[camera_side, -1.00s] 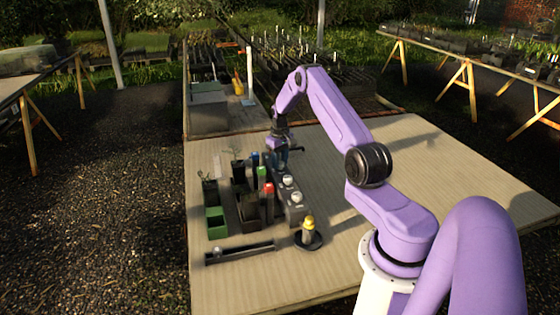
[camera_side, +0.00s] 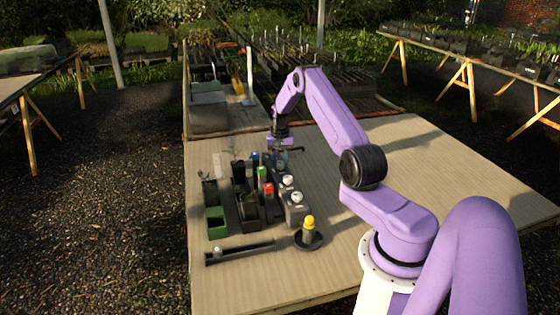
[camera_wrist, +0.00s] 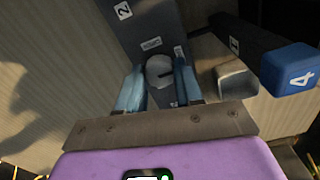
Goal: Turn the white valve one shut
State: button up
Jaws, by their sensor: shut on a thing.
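In the wrist view, a round white valve knob (camera_wrist: 158,68) with a dark slot sits on a dark grey block (camera_wrist: 150,28). My gripper (camera_wrist: 159,80) has its two bluish fingers on either side of the knob and is shut on it. In the side view, my gripper (camera_side: 281,160) is at the far end of the valve block, where it hides the held knob. Two more white knobs, a middle one (camera_side: 288,180) and a near one (camera_side: 296,197), stand in a row towards the camera. The block carries a "2" label (camera_wrist: 122,10) beyond the held knob.
A blue cap marked 4 (camera_wrist: 290,70) is close to the right of my gripper. Red (camera_side: 268,188) and green (camera_side: 262,171) capped tubes and pots crowd the left. A yellow-topped post (camera_side: 309,224) stands in front.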

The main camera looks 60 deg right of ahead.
aim_at(280, 162)
jog(key=shift+r, duration=0.1)
dwell(0.3)
jog(key=o, duration=1)
jog(key=shift+o, duration=0.2)
notch_tip(280, 162, up, 17)
jog(key=shift+r, duration=0.2)
